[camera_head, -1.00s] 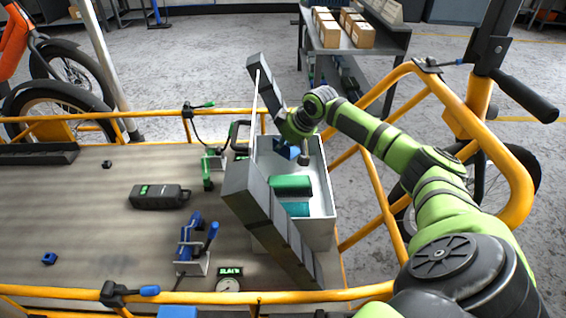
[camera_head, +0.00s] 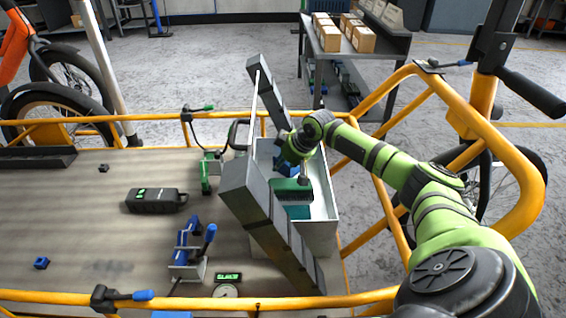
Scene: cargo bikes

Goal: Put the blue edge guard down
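The blue edge guard (camera_head: 287,169) is a small blue piece at the fingers of my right gripper (camera_head: 294,172), inside the white open bin (camera_head: 322,232). It moves along with the gripper, so the gripper appears shut on it, though the fingers partly hide it. The guard is low in the bin, behind a dark green roll (camera_head: 292,187) and a teal one (camera_head: 294,212). I cannot tell whether it touches the bottom. My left gripper is not in view.
A blue clamp (camera_head: 187,240), a black case (camera_head: 156,200) and a small blue block (camera_head: 41,263) are on the cargo bed. Yellow rails (camera_head: 390,215) border the bed. Bare bed surface lies at left.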

